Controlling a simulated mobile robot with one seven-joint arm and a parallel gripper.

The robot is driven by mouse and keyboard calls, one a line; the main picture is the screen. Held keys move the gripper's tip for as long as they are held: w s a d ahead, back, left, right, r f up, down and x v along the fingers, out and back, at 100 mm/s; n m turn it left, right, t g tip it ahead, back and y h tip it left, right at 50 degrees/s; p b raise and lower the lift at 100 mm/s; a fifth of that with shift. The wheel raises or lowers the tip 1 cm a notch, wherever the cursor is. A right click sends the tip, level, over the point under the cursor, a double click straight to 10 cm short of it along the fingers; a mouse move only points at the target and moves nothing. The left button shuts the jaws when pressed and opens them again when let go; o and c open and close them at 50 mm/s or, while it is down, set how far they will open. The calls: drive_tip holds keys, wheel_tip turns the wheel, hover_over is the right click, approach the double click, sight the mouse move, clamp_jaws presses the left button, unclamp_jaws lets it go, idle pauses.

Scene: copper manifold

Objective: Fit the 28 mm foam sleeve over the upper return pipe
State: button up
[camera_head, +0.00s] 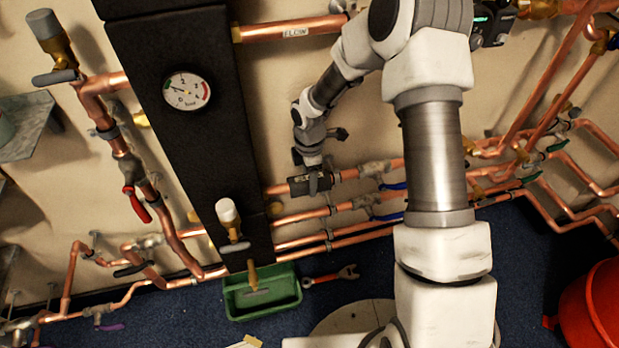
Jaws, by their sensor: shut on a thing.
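The foam sleeve (299,187) is a short dark piece with a small pale mark, at the middle of the view.
The black casing (185,140) with a gauge (187,91) stands left. A green tray (262,291) and a red wrench (331,276) lie below; a red bucket (596,305) stands far right.

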drive_tip(key=o, duration=1.4)
wheel_tip(320, 180, up, 8)
drive_tip(key=p, duration=0.3)
drive_tip(key=shift+f, duration=0.2)
drive_tip(key=shift+s+f, duration=0.1)
drive_tip(key=shift+s, duration=0.05)
